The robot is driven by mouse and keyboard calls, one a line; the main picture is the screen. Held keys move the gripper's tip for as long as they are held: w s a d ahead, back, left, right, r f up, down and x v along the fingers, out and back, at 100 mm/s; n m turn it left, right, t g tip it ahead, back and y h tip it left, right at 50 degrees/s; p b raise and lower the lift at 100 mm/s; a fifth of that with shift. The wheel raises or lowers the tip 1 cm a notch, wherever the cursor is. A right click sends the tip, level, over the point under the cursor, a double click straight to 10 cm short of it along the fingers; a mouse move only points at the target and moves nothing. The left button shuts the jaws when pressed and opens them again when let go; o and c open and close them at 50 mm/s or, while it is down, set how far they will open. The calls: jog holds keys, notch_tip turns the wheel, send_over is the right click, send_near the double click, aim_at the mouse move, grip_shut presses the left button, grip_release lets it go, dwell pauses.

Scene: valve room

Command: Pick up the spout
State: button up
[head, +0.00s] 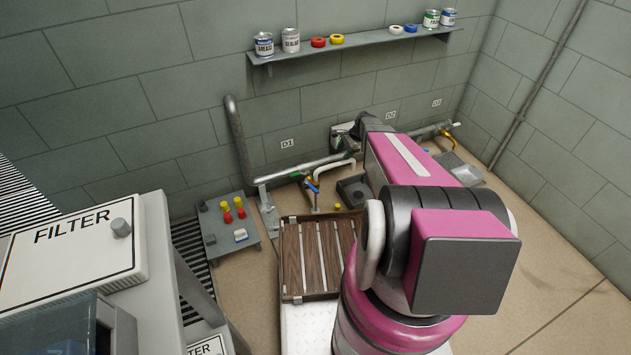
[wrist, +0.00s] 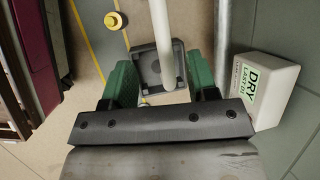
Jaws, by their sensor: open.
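The spout looks to be the white bent pipe (head: 333,167) by the back wall; it also shows in the wrist view (wrist: 161,28), running down from the top edge. My gripper (wrist: 160,76) is open, with one green finger on each side of the spout's lower end. Floor-level gaps show between the pipe and both fingers, and I see no contact. In the head view my arm hides most of the gripper. Height of the fingers relative to the spout is hard to tell.
A dark square cup (wrist: 148,66) is under the spout. A white box marked DRY (wrist: 268,88) stands right of the fingers, beside a grey pipe (wrist: 222,40). A slatted wooden rack (head: 318,255) and a yellow knob (wrist: 115,20) are nearby. A wall shelf (head: 350,46) holds cans.

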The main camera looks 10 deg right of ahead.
aim_at(335, 164)
jog(key=shift+x, duration=5.2)
jog(key=shift+w+f, duration=0.1)
jog(key=shift+f, duration=0.1)
grip_shut()
